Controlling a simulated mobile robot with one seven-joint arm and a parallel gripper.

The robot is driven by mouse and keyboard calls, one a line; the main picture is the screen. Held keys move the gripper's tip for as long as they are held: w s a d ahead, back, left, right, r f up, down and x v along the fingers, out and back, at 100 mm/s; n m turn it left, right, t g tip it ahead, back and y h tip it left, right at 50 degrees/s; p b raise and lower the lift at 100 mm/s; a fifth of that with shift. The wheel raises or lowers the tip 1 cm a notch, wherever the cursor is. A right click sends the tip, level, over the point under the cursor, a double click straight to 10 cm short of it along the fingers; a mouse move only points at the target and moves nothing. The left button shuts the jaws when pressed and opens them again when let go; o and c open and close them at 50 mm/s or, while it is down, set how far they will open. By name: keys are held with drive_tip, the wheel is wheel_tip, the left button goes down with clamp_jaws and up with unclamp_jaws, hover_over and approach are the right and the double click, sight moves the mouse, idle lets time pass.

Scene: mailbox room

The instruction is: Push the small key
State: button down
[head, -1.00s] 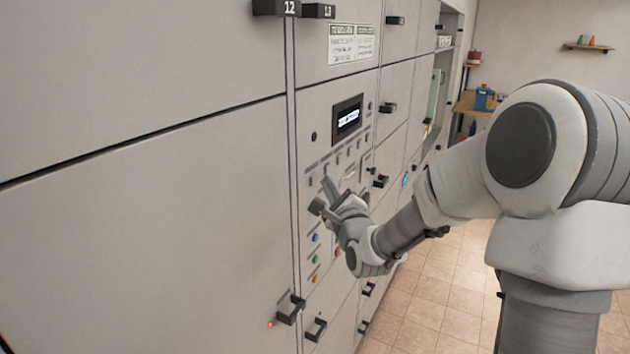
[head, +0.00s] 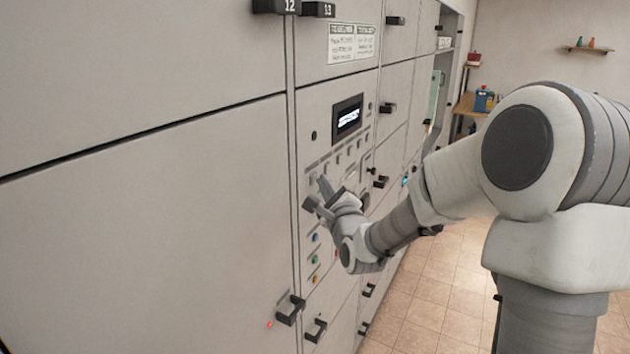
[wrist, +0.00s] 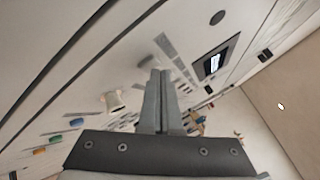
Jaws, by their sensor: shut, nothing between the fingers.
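The control panel (head: 311,120) is on the locker wall, with a lit display (head: 348,118). Below the display is a row of small grey keys (head: 351,149). I cannot tell which one is the small key; my gripper hides part of the panel. My gripper (head: 323,181) is shut and empty, close to the left part of the panel below the grey row. Whether it touches the panel is unclear. In the wrist view its closed fingers (wrist: 160,76) point at the panel, with grey strips and keys beyond them.
Blue (head: 315,238), green (head: 314,259) and orange (head: 315,280) buttons sit below my gripper. Black handles (head: 290,310) stick out of the locker doors, beside a red light (head: 269,324). The tiled floor (head: 440,300) at the right is clear.

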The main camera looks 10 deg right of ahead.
drive_tip(key=shift+w+a, duration=0.15)
drive_tip(key=shift+a, duration=0.05)
idle(0.6)
drive_tip(key=shift+s+d, duration=0.5)
drive_tip(key=shift+d, duration=0.15)
drive_tip(key=s+d, duration=0.1)
drive_tip(key=d, duration=0.1)
drive_tip(key=s+d, duration=0.2)
idle(0.3)
idle(0.4)
